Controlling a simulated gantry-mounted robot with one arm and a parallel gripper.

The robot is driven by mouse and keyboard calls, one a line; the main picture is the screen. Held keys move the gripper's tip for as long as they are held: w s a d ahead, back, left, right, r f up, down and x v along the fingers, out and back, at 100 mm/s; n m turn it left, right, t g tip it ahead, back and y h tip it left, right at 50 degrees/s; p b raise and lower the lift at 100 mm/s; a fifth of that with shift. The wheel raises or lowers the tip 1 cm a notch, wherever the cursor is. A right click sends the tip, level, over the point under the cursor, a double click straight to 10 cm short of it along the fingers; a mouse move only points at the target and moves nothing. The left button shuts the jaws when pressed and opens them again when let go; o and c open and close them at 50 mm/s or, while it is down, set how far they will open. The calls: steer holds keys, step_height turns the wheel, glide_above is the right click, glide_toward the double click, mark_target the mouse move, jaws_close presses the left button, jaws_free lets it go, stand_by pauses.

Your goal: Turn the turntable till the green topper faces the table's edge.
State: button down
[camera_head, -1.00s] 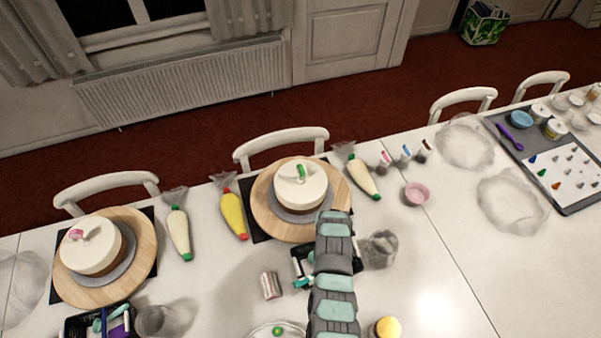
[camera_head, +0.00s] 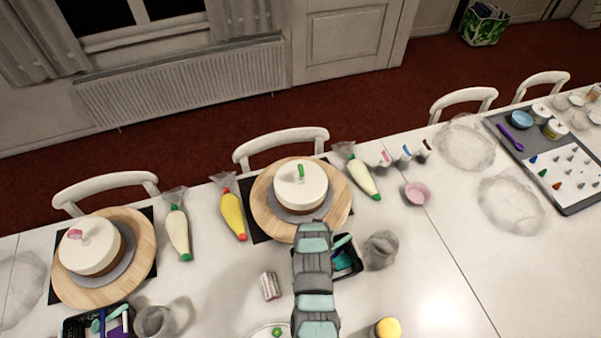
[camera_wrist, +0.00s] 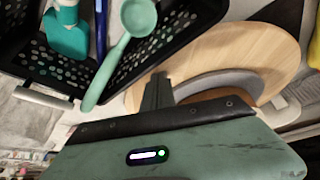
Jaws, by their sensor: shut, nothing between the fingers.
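The green topper (camera_head: 301,171) stands on a white cake (camera_head: 300,190) on the middle wooden turntable (camera_head: 341,217). A grey board (camera_head: 276,206) lies between cake and wood. My gripper (camera_wrist: 158,82) is shut and empty. In the head view my arm reaches up from the bottom, and its end is at the near side of this turntable, its fingertips hidden there. The wooden disc (camera_wrist: 235,48) also shows in the wrist view just beyond the fingers; I cannot tell whether they touch it. The topper is not visible in the wrist view.
A black basket (camera_head: 356,268) of tools stands right of my arm, with a clear cup (camera_head: 382,250) beside it. A yellow piping bag (camera_head: 233,213) lies left of the turntable, a cream one (camera_head: 362,178) right. Another turntable (camera_head: 143,262) with a cake stands left.

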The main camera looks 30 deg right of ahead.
mark_target(281, 231)
steer(key=shift+a, duration=0.15)
steer(key=a, duration=0.1)
steer(key=w+a+b, duration=0.1)
steer(key=a, duration=0.1)
steer(key=w+a+b, duration=0.1)
steer(key=a, duration=0.1)
steer(key=shift+w+f, duration=0.15)
steer(key=shift+w+a, duration=0.1)
steer(key=shift+a, duration=0.2)
steer(key=w+a+b, duration=0.3)
steer(key=w+a, duration=0.1)
steer(key=shift+f, duration=0.1)
steer(key=shift+w+a, duration=0.3)
steer(key=shift+r, duration=0.2)
steer(key=shift+r, duration=0.1)
